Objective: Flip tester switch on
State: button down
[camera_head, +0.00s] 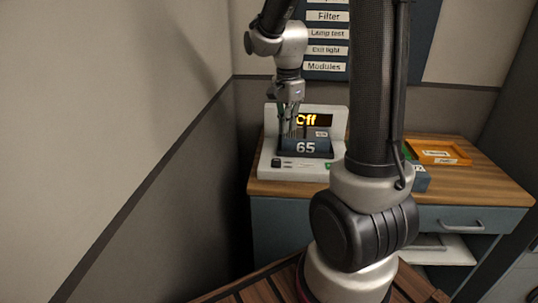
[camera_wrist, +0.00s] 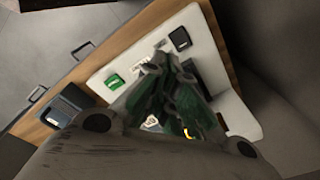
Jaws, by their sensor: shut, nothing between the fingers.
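The tester (camera_head: 268,178) is a white console on the wooden bench top, with a lit display (camera_head: 308,120) reading "Off". A dark blue module marked 65 (camera_head: 306,147) sits in its middle. A small black switch (camera_head: 276,162) is at its front left; it also shows in the wrist view (camera_wrist: 180,39). I cannot tell which way it is tipped. A green button (camera_wrist: 114,82) is at the front right. My gripper (camera_head: 291,132) is shut and empty, pointing down over the tester by the module; its fingers (camera_wrist: 165,66) hide part of the panel in the wrist view.
An orange tray (camera_head: 437,152) lies on the right of the bench top (camera_head: 495,190). A blue-grey box (camera_wrist: 64,108) stands beside the tester. Walls close in behind and left. A sign board (camera_head: 330,70) hangs behind. My arm hides part of the bench.

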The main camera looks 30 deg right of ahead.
aim_at(280, 159)
jog(key=w+m, duration=0.1)
jog(key=m, duration=0.1)
jog(key=w+r+m, duration=0.1)
jog(key=m, duration=0.5)
jog(key=shift+w+a+r+t, duration=0.15)
jog(key=shift+w+a+t, duration=0.2)
jog(key=shift+w+t, duration=0.05)
jog(key=f, duration=0.4)
jog(key=w+f, duration=0.1)
jog(key=f, duration=0.4)
jog(key=d+f, duration=0.1)
jog(key=f, duration=0.4)
jog(key=shift+w, duration=0.2)
jog(key=shift+d+f, duration=0.1)
jog(key=shift+f, duration=0.2)
